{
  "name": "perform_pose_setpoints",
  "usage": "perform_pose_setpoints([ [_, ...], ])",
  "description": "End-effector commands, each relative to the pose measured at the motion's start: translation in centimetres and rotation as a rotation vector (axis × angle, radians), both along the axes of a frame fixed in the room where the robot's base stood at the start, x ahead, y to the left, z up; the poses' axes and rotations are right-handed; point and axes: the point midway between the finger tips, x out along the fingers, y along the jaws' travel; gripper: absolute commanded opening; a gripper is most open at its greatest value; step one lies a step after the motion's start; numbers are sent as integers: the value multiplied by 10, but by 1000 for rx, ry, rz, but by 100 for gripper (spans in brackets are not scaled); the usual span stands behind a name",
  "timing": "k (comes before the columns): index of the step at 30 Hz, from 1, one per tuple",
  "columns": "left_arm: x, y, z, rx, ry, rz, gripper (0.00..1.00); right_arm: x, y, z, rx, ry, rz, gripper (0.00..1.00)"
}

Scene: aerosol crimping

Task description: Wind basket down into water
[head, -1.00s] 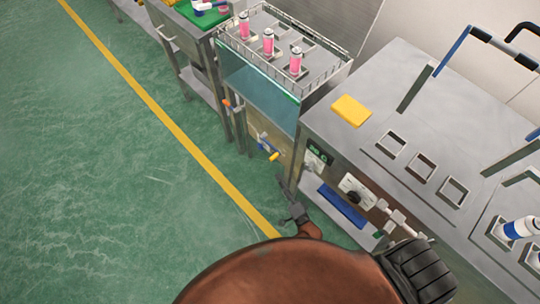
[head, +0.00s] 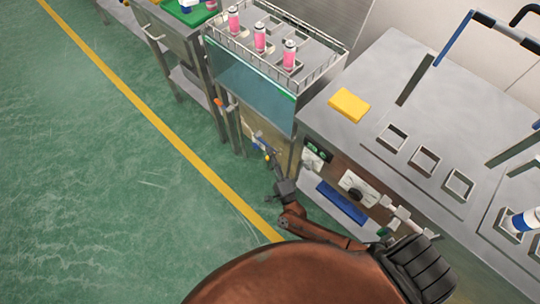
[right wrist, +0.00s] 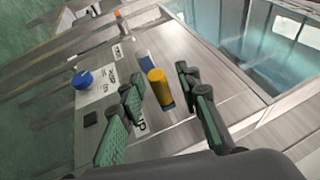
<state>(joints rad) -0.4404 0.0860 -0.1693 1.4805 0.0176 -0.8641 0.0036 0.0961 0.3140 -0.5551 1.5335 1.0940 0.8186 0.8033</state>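The wire basket (head: 243,50) sits at the top of the glass-fronted water tank (head: 250,85), with pink-filled cans (head: 260,38) upright in it, above the blue water. The water also shows in the right wrist view (right wrist: 280,55). On the tank's lower front is a crank with a yellow knob (right wrist: 158,78) and blue parts; in the head view the gripper partly covers it. My right gripper (right wrist: 160,92) is open, its green-padded fingers on either side of the knob, with gaps visible. It also shows in the head view (head: 270,160), in front of the tank. My left gripper is out of view.
A steel bench (head: 375,80) with a yellow sponge (head: 349,105) and square cutouts stands right of the tank. A blue round knob (right wrist: 83,79) is left of the crank. Another table (head: 185,30) stands left. Green floor is clear in front.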

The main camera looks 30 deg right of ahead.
Motion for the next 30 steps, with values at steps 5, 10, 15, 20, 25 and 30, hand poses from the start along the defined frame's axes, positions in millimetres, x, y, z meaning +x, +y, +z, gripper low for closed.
perform_pose_setpoints([
  [5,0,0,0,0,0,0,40,0,0,0,-1,0,0,27],
  [10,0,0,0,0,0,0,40,0,0,0,-1,0,-1,16],
  [15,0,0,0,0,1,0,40,-1,-1,0,-1,1,-1,4],
  [20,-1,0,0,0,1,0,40,-1,-1,-1,-1,1,-1,0],
  [25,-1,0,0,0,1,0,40,-1,-1,-1,-1,1,-1,0],
  [30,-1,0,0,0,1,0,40,-1,0,-1,-1,1,-1,0],
])
